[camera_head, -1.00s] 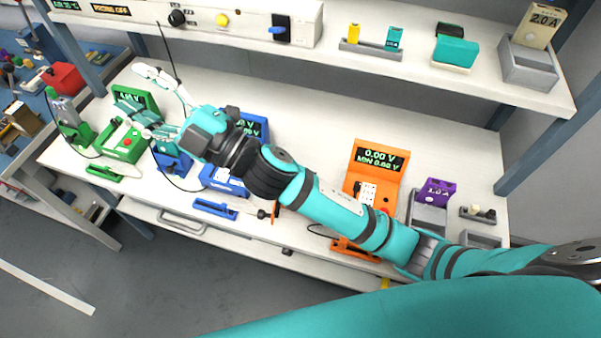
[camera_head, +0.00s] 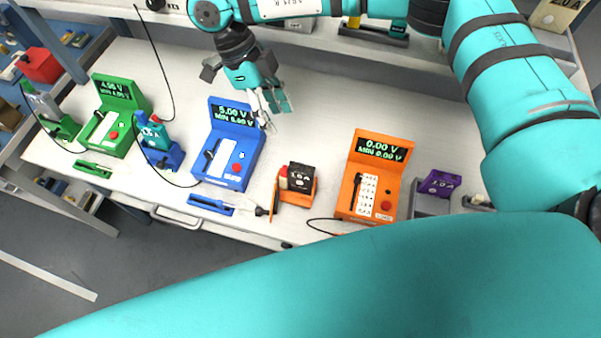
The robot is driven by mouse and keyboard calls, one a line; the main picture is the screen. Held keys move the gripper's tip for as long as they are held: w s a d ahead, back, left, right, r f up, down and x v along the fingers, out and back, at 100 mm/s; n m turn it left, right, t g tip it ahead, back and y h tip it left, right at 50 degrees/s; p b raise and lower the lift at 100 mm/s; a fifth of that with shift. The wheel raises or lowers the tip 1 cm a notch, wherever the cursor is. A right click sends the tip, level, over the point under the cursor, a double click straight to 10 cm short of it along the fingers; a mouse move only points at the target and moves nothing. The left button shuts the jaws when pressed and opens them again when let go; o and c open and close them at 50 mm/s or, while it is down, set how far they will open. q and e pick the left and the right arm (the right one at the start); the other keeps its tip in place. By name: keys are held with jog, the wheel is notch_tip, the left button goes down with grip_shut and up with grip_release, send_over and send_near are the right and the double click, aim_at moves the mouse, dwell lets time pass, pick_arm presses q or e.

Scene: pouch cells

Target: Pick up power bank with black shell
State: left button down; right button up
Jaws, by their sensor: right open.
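A small black block marked 1.0 A, the black-shelled power bank (camera_head: 300,177), stands upright in an orange cradle (camera_head: 293,199) near the front of the white bench, between the blue and orange meters. My right gripper (camera_head: 272,107) hangs over the bench behind and left of it, beside the blue meter's screen. Its fingers point down, are apart and hold nothing. It does not touch the power bank. My left gripper is not in view.
Green (camera_head: 119,117), blue (camera_head: 228,146) and orange (camera_head: 374,178) meters stand on the bench. A shelf with more cells runs behind.

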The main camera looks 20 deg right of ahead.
jog(key=p, duration=0.4)
send_near(299, 169)
jog(key=x, duration=0.2)
jog(key=w+x, duration=0.1)
jog(key=x, duration=0.2)
jog(key=shift+d+f, duration=0.15)
jog(key=shift+d, duration=0.1)
jog(key=p+x, duration=0.2)
jog(key=x, duration=0.2)
jog(key=shift+s+a+f+p, duration=0.15)
jog(key=shift+s+f+p, duration=0.1)
jog(key=shift+f+p, duration=0.15)
jog(key=shift+f, duration=0.2)
grip_shut()
